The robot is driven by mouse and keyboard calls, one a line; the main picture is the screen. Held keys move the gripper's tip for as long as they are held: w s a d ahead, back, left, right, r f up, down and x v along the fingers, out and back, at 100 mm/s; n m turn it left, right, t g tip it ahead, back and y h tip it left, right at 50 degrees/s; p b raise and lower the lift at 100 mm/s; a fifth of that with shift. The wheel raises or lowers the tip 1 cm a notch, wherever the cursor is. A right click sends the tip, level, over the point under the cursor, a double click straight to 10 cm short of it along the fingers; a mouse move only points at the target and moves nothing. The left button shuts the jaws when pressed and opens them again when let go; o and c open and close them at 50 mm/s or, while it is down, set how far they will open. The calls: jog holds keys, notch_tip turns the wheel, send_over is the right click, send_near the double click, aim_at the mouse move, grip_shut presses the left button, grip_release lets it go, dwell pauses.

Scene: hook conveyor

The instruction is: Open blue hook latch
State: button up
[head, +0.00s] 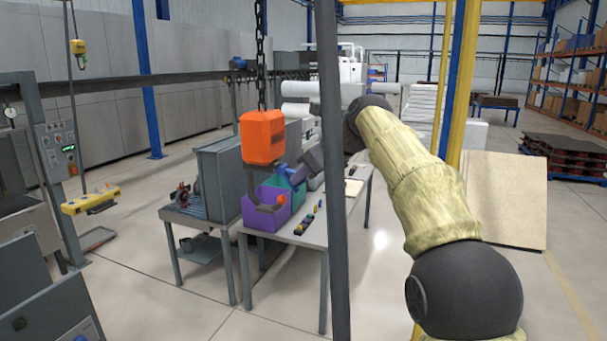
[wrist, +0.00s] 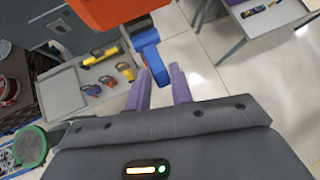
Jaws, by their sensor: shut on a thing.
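An orange hook block (head: 263,137) hangs from a dark chain (head: 260,50). A dark curved hook (head: 262,207) hangs below it. In the wrist view the orange block (wrist: 102,10) is at the top, with the blue latch (wrist: 148,60) reaching down from it. My gripper (wrist: 159,69) has purple fingers on either side of the latch's lower end, shut on it. In the head view my gripper (head: 290,172) comes in from the right of the hook, and a dark post hides part of my arm.
A table with a purple bin (head: 258,218) and a teal bin stands below the hook. A grey cabinet (head: 224,178) is to its left. A dark post (head: 333,200) rises in front. A yellow pendant (head: 90,200) hangs at left.

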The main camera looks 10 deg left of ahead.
jog(key=shift+w+d+r, duration=0.1)
jog(key=shift+d+r, duration=0.05)
jog(key=shift+r, duration=0.05)
jog(key=shift+d+r, duration=0.1)
jog(key=shift+r, duration=0.95)
jog(key=shift+c, duration=0.2)
jog(key=o, duration=0.8)
jog(key=shift+d, duration=0.1)
jog(key=shift+c, duration=0.2)
jog(key=shift+f, duration=0.1)
jog(key=v, duration=0.9)
